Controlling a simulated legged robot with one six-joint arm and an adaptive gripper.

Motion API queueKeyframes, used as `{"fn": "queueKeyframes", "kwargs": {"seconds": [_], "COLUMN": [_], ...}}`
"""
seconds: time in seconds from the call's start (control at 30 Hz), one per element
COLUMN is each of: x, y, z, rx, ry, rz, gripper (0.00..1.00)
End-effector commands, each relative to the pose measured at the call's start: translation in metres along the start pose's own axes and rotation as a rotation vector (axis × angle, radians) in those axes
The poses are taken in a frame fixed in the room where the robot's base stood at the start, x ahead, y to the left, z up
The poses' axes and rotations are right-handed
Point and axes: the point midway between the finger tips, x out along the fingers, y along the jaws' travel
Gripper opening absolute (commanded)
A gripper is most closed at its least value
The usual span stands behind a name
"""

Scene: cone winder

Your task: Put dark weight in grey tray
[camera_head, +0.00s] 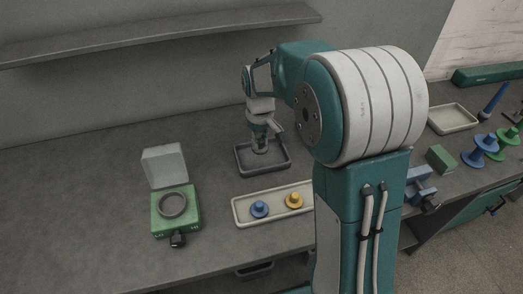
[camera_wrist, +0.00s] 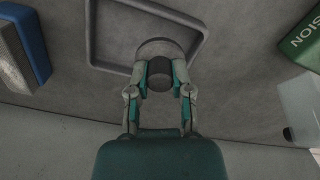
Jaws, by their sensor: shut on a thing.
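The grey tray (camera_head: 243,168) lies on the bench in the head view, left of my arm. In the wrist view its rim (camera_wrist: 91,45) runs around the area ahead of my fingers. My gripper (camera_head: 261,148) points down over the tray. In the wrist view my gripper (camera_wrist: 160,78) is shut on the dark weight (camera_wrist: 160,66), with a finger on either side of its dark round knob. A wider round grey part shows beyond the knob, over the tray. I cannot tell whether the weight touches the tray floor. In the head view my fingers hide the weight.
A pale tray (camera_head: 240,218) in front holds a blue weight (camera_head: 259,209) and a yellow weight (camera_head: 294,200). A green box (camera_head: 162,219) with a raised clear lid (camera_head: 165,165) stands left. A shelf (camera_head: 170,35) overhangs the back. The bench's left side is clear.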

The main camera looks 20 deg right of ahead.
Motion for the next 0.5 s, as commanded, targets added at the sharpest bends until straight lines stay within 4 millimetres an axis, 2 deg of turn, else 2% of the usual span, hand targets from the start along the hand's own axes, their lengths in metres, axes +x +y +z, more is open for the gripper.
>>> {"fn": "queueKeyframes", "kwargs": {"seconds": [0.03, 0.17, 0.43, 0.5], "x": [0.012, 0.032, 0.050, 0.060], "y": [0.005, 0.016, 0.027, 0.027], "z": [-0.005, -0.017, -0.028, -0.028], "rx": [0.001, 0.001, -0.001, -0.001], "ry": [-0.005, -0.004, -0.002, -0.005], "rz": [-0.001, 0.001, 0.002, 0.001], "gripper": [0.00, 0.00, 0.00, 0.00]}}
